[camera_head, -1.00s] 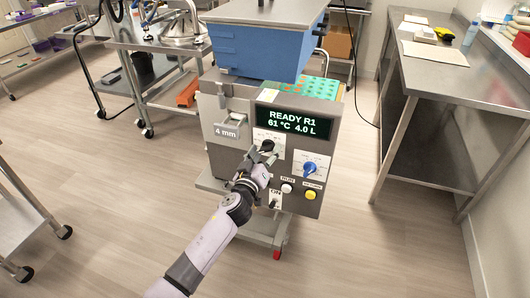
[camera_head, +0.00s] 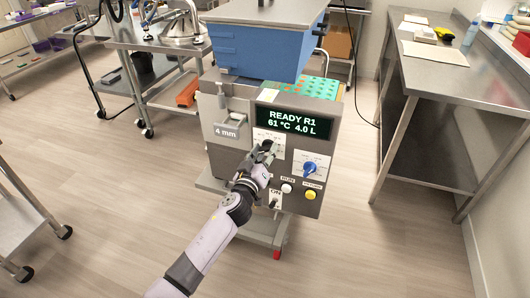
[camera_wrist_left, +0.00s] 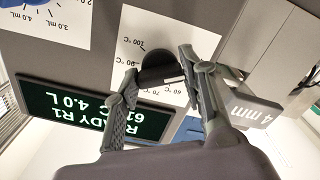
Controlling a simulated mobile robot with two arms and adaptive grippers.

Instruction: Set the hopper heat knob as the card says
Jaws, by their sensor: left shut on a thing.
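The black heat knob (camera_head: 267,144) sits on a white temperature dial plate (camera_head: 262,134) on the front of the depositor. In the left wrist view the black knob (camera_wrist_left: 161,70), with a white pointer mark, lies between my finger pads on the upside-down °C scale (camera_wrist_left: 128,46). My left gripper (camera_head: 262,156) is shut on this knob. The display (camera_head: 294,123) reads READY R1, 61 °C, 4.0 L. A pale card (camera_head: 267,95) is on the machine's top edge; its writing is too small to read. My right gripper is not in view.
A blue volume knob (camera_head: 310,168) is right of the heat knob, above a white button (camera_head: 286,188) and a yellow button (camera_head: 310,194). The blue hopper (camera_head: 258,50) overhangs above. A steel table (camera_head: 450,75) stands at right, with clear floor between.

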